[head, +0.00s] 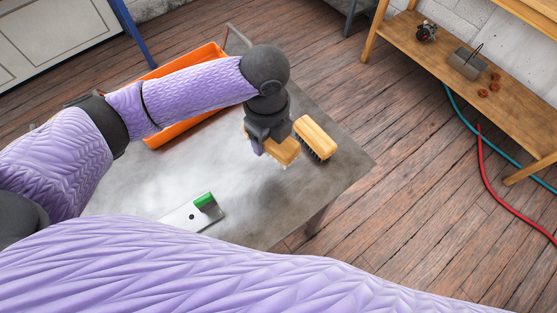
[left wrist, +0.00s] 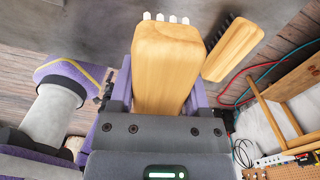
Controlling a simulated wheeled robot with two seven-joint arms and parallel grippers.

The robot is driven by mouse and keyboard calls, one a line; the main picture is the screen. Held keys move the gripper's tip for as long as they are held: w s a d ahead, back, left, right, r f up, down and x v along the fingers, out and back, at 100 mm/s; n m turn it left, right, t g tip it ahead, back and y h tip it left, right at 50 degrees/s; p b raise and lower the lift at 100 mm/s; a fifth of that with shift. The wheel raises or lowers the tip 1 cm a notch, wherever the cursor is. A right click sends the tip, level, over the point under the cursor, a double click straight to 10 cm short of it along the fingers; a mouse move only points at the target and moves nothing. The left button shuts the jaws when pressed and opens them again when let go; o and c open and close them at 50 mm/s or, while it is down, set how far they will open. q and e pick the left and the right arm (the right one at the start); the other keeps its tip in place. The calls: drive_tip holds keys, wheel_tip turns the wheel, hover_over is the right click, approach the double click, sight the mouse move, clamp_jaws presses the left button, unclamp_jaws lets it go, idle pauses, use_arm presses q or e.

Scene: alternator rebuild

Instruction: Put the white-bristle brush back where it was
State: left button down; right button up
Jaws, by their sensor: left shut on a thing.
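The white-bristle brush (head: 287,152) has a pale wooden back and short white bristles. My left gripper (head: 267,146) is shut on it, near the right end of the grey metal table (head: 240,187). In the left wrist view the brush back (left wrist: 166,70) fills the space between the fingers, with white bristle tufts showing past its far end. I cannot tell whether the bristles touch the table. A second wooden brush with dark bristles (head: 317,136) lies just to the right; it also shows in the left wrist view (left wrist: 234,48). My right gripper is not in view.
An orange tray (head: 183,127) stands at the table's back left, partly behind my left arm. A metal plate with a green block (head: 195,213) lies near the front edge. A wooden shelf (head: 470,70) with parts and hoses is off to the right. The table's middle is clear.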

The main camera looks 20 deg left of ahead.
sight(271, 171)
use_arm(q)
drive_tip(key=shift+s+d+f+m, duration=0.1)
drive_tip(key=shift+d+f+m, duration=0.1)
drive_tip(key=shift+m, duration=0.9)
wheel_tip(271, 171, down, 10)
drive_tip(key=b, duration=0.3)
drive_tip(key=shift+f+b, duration=0.25)
drive_tip(key=shift+b, duration=0.05)
drive_tip(key=shift+r, duration=0.15)
drive_tip(key=shift+c, duration=0.2)
unclamp_jaws()
